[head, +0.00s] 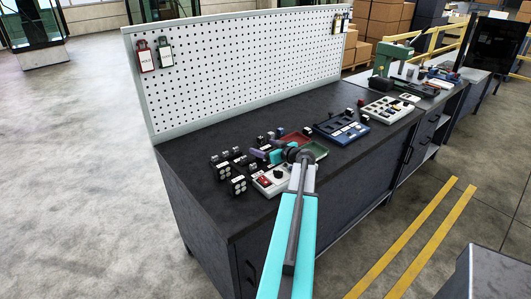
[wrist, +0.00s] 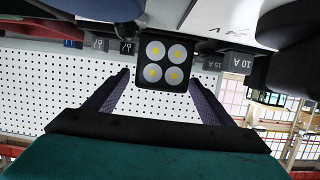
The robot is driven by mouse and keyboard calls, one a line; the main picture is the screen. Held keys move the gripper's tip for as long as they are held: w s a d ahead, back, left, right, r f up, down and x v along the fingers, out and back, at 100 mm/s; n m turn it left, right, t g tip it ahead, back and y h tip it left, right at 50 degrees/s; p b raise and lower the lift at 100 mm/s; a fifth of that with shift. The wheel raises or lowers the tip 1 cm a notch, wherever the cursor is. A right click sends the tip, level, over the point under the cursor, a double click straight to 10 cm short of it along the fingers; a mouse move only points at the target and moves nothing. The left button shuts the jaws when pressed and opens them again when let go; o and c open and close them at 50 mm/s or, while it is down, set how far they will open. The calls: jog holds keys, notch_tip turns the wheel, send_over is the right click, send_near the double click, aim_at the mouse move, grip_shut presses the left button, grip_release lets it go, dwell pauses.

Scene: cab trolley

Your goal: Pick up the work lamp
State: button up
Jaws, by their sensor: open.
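The work lamp (wrist: 165,63), a black square block with four round white-and-yellow lights, shows in the wrist view, upper middle. It lies between the two purple fingertips of my gripper (wrist: 160,80) in the picture, with a visible gap on each side. I cannot tell how far ahead of the fingers it is. My gripper is open and holds nothing. In the head view my gripper (head: 257,149) is low over the bench top, among small black blocks. Which of these is the lamp is hard to tell at this size; one block (head: 238,186) shows several pale dots.
The dark workbench (head: 195,176) carries several black blocks close together, one marked 10 A (wrist: 236,63). A red tray (head: 296,137), a green tray (head: 318,150) and a blue device (head: 342,127) lie right. A white pegboard (head: 240,65) stands behind. The bench's left front is bare.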

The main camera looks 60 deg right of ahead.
aim_at(265, 146)
dwell(0.3)
jog(key=c, duration=1.5)
jog(key=shift+r, duration=0.15)
jog(key=shift+c, duration=0.2)
jog(key=shift+r+b, duration=1.6)
jog(key=shift+r, duration=3.3)
